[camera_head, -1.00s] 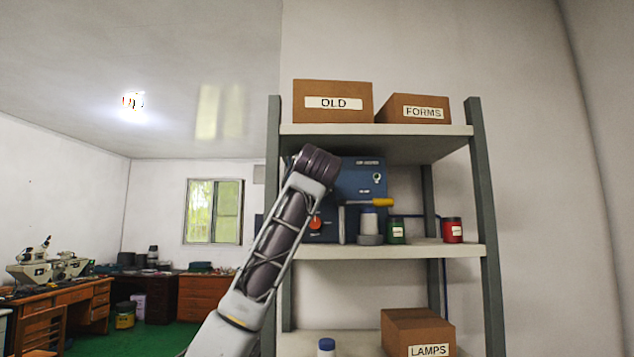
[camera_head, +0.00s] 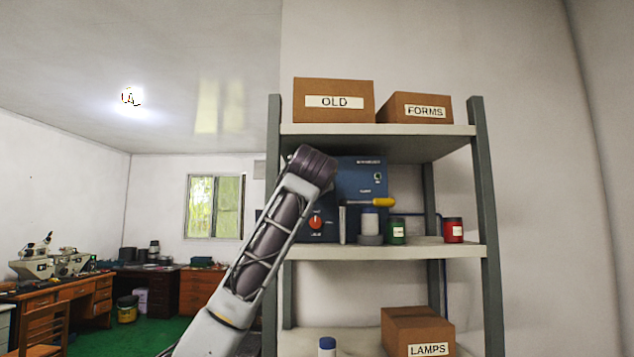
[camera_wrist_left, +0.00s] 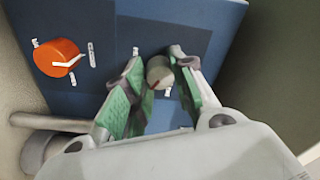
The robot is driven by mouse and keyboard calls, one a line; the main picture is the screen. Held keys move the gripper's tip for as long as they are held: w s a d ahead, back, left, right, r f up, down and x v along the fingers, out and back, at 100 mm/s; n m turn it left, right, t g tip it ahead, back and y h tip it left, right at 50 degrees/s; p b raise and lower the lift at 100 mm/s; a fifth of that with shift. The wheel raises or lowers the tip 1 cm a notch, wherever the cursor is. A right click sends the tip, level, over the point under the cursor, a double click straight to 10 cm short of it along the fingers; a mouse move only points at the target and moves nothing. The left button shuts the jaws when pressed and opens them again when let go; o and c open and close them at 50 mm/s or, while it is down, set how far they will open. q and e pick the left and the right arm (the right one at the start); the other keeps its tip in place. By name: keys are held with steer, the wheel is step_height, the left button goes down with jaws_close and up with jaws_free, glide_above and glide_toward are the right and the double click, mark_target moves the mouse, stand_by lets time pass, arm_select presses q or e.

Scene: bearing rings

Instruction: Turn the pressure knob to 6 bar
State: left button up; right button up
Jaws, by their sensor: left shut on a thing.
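The blue machine panel (camera_head: 362,185) stands on the middle shelf, partly hidden by my left arm in the head view. In the left wrist view, a round grey knob (camera_wrist_left: 159,72) on the panel sits between the green-padded fingers of my left gripper (camera_wrist_left: 158,80), which is shut on it. A small red mark shows by the knob. White scale labels around it are too small to read. The gripper's fingers are hidden in the head view. An orange knob (camera_wrist_left: 58,58) with a white pointer is apart from the fingers; it also shows in the head view (camera_head: 316,220).
A lever with a yellow grip (camera_head: 383,202) sticks out rightward above a grey-and-white container (camera_head: 370,227). A green jar (camera_head: 397,231) and a red jar (camera_head: 453,230) stand to the right. The upper shelf (camera_head: 376,129) lies close above the panel.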

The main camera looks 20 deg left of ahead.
stand_by(0.3)
arm_select(q)
steer(key=o, duration=1.1)
steer(key=shift+d, duration=0.1)
steer(key=shift+c, duration=0.2)
steer(key=shift+s, duration=0.15)
steer(key=v, duration=1.1)
steer(key=shift+s, duration=0.3)
steer(key=shift+d+f, duration=0.15)
steer(key=shift+f, duration=0.05)
